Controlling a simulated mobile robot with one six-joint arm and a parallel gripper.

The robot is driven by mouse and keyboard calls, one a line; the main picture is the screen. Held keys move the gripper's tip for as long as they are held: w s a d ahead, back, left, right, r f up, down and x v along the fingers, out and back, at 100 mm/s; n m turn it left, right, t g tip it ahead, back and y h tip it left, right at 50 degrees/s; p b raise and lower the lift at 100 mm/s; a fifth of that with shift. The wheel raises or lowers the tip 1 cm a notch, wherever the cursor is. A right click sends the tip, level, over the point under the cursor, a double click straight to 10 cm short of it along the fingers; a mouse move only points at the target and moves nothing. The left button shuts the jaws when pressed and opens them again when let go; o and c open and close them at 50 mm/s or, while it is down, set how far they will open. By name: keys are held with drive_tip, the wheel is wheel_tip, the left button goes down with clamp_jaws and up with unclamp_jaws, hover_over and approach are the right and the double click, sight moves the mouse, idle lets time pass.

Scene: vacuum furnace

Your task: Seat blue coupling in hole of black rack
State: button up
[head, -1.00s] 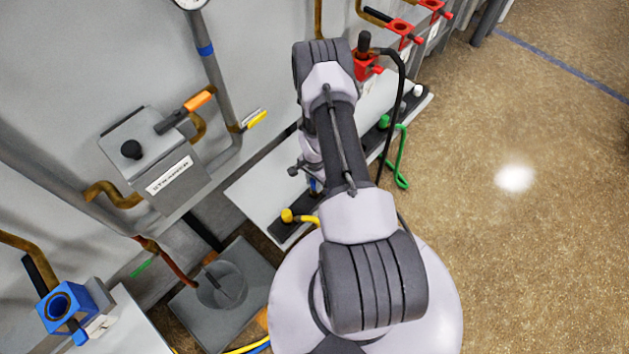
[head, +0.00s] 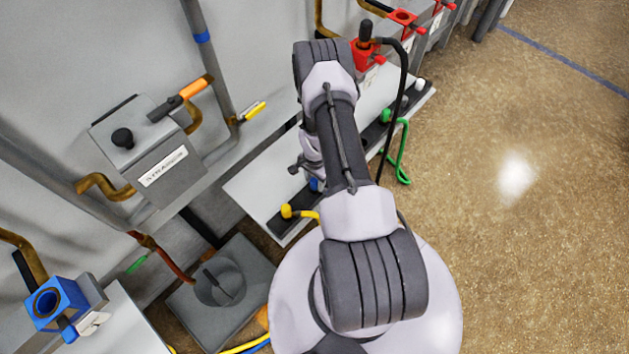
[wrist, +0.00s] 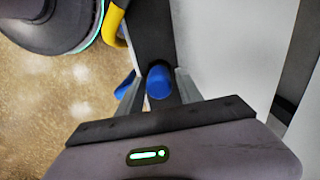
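The blue coupling (wrist: 159,83) shows in the wrist view between the two fingers of my gripper (wrist: 158,78), over the black rack (wrist: 153,35). The fingers stand on either side of it with a narrow gap showing, so my gripper looks open around it. A second blue piece shows outside the left finger. How deep the coupling sits in the rack's hole is hidden. In the head view a bit of blue coupling (head: 315,185) peeks out beside my arm, at the black rack (head: 291,225). My arm hides the gripper fingers there.
A yellow coupling (head: 287,211) with its hose is at the rack's near end. A green coupling (head: 386,115) and a white one (head: 419,85) are farther along. A white shelf (head: 250,185) and the wall's grey strainer box (head: 150,165) lie left. Floor at right is open.

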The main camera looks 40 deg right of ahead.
drive_tip(key=shift+o, duration=0.9)
wheel_tip(320, 180, up, 17)
drive_tip(key=p, duration=0.6)
drive_tip(key=shift+r, duration=0.2)
